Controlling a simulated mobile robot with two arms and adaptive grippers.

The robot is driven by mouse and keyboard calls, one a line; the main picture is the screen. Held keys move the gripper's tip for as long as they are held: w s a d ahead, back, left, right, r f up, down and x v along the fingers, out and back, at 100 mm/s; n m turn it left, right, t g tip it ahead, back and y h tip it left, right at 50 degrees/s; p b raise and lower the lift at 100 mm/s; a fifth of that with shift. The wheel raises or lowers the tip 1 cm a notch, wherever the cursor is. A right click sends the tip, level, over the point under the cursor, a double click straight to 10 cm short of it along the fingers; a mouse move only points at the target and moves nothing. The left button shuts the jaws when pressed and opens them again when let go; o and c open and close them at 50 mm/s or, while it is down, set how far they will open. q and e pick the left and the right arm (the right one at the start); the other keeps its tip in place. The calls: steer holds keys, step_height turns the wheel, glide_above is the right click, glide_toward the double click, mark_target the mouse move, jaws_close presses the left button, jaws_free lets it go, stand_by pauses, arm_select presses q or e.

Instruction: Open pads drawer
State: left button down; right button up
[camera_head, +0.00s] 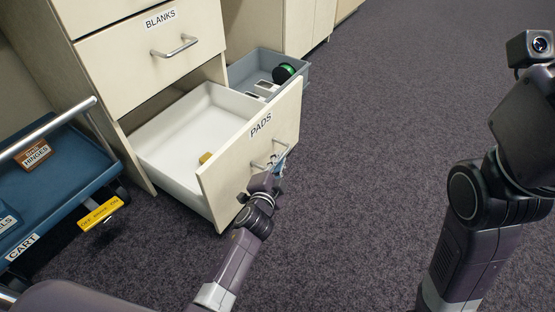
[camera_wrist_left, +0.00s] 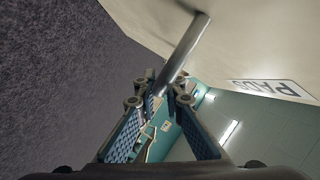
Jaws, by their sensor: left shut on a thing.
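The pads drawer (camera_head: 248,146), with a cream front labelled PADS, is pulled well out of the cabinet in the head view. Its white inside shows, with a small yellowish thing (camera_head: 206,157) near the front wall. My left gripper (camera_head: 276,168) is at the drawer front, shut on the metal bar handle (camera_head: 262,164). In the left wrist view the handle (camera_wrist_left: 186,52) runs between the fingers (camera_wrist_left: 160,92), and the PADS label (camera_wrist_left: 268,88) is at the right. My right arm shows at the right of the head view, but its fingers are out of frame.
The closed BLANKS drawer (camera_head: 150,58) is above. A grey bin (camera_head: 300,70) holding a green-and-black round thing (camera_head: 284,73) is behind the drawer. A blue cart (camera_head: 62,172) with a HINGES box (camera_head: 33,154) and a yellow tag (camera_head: 101,214) stands left. Carpet (camera_head: 385,130) at right is clear.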

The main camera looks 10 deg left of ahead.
arm_select(q)
steer(key=c, duration=2)
jaws_free()
steer(key=v, duration=1.2)
steer(key=shift+r, duration=0.1)
